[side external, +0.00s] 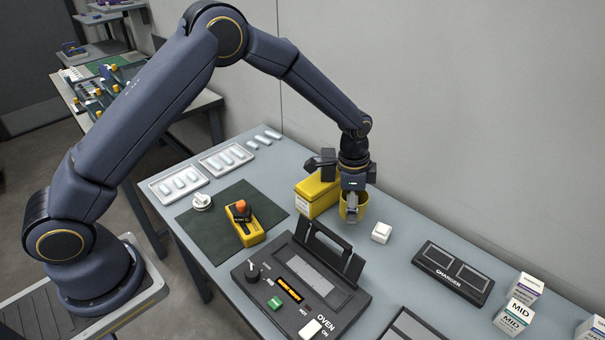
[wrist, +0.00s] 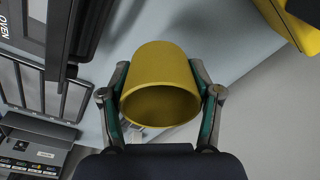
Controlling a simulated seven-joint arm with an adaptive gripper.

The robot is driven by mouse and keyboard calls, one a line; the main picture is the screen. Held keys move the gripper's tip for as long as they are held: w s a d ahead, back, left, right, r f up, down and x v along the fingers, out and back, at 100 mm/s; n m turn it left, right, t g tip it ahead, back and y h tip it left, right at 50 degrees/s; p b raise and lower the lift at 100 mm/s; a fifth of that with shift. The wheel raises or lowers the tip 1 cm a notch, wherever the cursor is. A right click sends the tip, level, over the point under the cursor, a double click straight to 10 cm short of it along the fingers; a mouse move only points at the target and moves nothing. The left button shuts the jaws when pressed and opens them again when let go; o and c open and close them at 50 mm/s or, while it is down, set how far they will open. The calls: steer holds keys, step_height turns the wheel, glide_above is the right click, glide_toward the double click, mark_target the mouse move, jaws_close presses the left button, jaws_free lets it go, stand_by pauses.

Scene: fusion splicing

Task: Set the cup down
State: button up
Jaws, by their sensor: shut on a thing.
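A yellow cup (side external: 360,207) is held in my gripper (side external: 351,210), beside the yellow box and behind the oven. In the wrist view the cup (wrist: 160,60) sits between the two fingers of my gripper (wrist: 160,100), one on each side, with its open mouth toward the camera. My gripper is shut on the cup. Part of the cup is hidden behind the fingers in the side view. I cannot tell whether its base touches the table (side external: 385,275).
A yellow box (side external: 314,196) stands just left of the cup. The black oven (side external: 345,302), with its lid raised, is in front. A small white block (side external: 381,232) lies to the right, then a charger (side external: 453,273) and several MID cartons (side external: 513,317). A dark green mat (side external: 205,227) lies left.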

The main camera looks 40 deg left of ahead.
steer(key=s+d+m, duration=0.2)
steer(key=d+m, duration=0.1)
steer(key=d, duration=0.9)
glide_above(386, 278)
step_height(386, 278, down, 7)
steer(key=shift+s+a, duration=0.1)
steer(key=shift+s, duration=0.05)
steer(key=shift+f+h, duration=0.3)
steer(key=shift+f, duration=1.65)
steer(key=shift+f, duration=0.1)
steer(key=o, duration=1.3)
steer(key=shift+c, duration=0.2)
